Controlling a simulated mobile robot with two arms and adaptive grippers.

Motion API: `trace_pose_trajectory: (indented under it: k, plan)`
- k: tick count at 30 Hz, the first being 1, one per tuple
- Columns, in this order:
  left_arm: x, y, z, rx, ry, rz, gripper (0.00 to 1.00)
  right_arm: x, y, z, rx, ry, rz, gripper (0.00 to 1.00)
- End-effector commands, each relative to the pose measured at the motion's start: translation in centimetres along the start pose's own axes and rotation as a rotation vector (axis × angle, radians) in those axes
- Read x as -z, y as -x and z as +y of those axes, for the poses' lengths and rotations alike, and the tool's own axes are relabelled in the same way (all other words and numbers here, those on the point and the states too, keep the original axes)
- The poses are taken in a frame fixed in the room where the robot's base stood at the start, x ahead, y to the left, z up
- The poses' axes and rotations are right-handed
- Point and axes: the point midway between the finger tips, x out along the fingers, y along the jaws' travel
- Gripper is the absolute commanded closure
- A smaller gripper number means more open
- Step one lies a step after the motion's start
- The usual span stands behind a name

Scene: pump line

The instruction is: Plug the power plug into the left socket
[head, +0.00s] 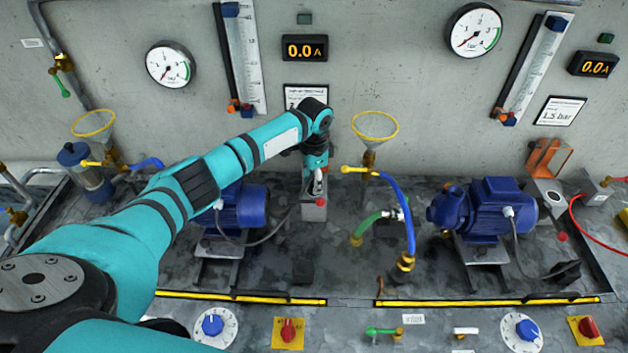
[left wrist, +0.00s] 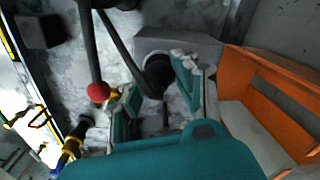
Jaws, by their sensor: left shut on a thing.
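The plug's dark cable (head: 262,240) loops from the left pump up to the gripper. The plug is at the grey socket box (left wrist: 190,45), and the socket face is hidden behind it. I cannot tell how far in the plug sits. The plug itself is mostly hidden in the head view. My right gripper is not in view.
A red ball knob (left wrist: 98,91) on a rod stands close beside the gripper. An orange bracket (left wrist: 268,90) rises on the other side. A black block (head: 302,271) stands in front. The right pump (head: 490,206) and right socket box (head: 549,198) are farther right.

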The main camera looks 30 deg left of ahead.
Motion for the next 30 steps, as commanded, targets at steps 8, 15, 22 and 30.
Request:
trace_pose_trajectory:
  k: [8, 15, 22, 30]
  plan:
    - [0.00, -0.07, 0.02, 0.000, 0.000, 0.000, 1.00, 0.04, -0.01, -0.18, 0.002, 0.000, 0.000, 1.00]
    - [-0.01, -0.55, 0.01, -0.001, 0.001, 0.000, 1.00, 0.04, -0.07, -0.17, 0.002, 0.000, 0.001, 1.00]
    - [-0.02, -0.54, -0.01, 0.000, 0.001, 0.000, 0.44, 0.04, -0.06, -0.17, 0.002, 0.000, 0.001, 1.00]
    - [-0.02, -0.49, -0.01, 0.000, 0.000, 0.000, 0.43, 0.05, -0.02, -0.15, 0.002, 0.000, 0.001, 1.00]
